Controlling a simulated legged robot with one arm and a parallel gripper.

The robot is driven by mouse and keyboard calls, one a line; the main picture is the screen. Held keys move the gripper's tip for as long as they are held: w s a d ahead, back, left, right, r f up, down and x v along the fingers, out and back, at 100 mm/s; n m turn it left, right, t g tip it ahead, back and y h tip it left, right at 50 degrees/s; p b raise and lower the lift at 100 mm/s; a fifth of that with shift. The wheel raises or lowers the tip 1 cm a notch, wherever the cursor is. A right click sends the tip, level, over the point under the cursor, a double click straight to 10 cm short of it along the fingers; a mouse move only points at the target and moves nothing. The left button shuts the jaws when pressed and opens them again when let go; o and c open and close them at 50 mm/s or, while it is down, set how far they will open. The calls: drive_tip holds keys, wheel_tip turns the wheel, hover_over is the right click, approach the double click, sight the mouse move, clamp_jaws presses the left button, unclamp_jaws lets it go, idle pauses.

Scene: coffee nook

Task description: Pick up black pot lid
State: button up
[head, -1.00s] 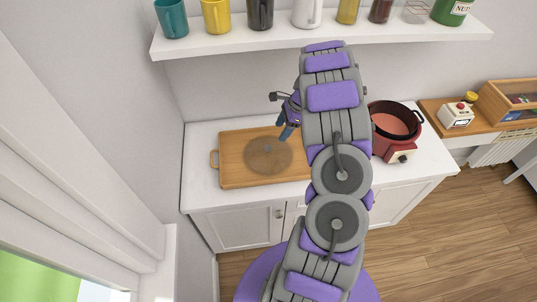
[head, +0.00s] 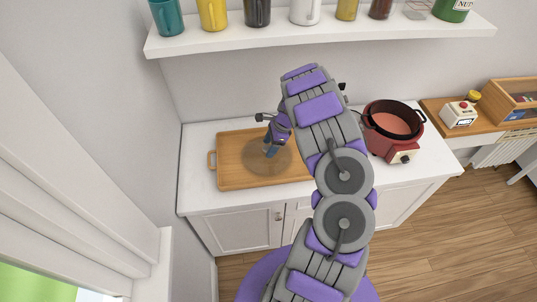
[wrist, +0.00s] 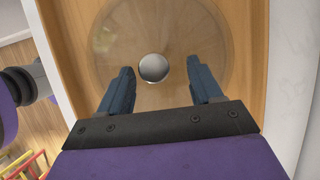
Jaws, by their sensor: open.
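The pot lid (head: 254,161) looks like a round see-through disc, brownish over the wood, and lies flat on a wooden tray (head: 230,179). In the wrist view the lid (wrist: 112,45) shows its round silver knob (wrist: 153,67) at the middle. My gripper (head: 270,152) is over the lid in the head view and hides its knob. In the wrist view my gripper (wrist: 160,70) is open, one finger on each side of the knob's near edge. The fingers look apart from the knob. The height of the fingertips above the lid is hard to tell.
A red cooker with a black pot (head: 393,125) stands on the white counter (head: 196,150), right of my arm. A shelf (head: 220,38) with mugs and jars hangs above the back. A wooden side table (head: 437,108) with a small machine is at right.

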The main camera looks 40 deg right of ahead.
drive_tip(key=shift+a+r, duration=0.25)
drive_tip(key=shift+a, duration=0.5)
drive_tip(key=shift+c, duration=1.9)
drive_tip(key=shift+d+f, duration=0.2)
drive_tip(key=shift+d, duration=0.45)
drive_tip(key=c, duration=0.4)
drive_tip(key=shift+a, duration=0.15)
drive_tip(key=c, duration=0.4)
drive_tip(key=shift+a+r, duration=0.1)
drive_tip(key=shift+a, duration=0.25)
clamp_jaws()
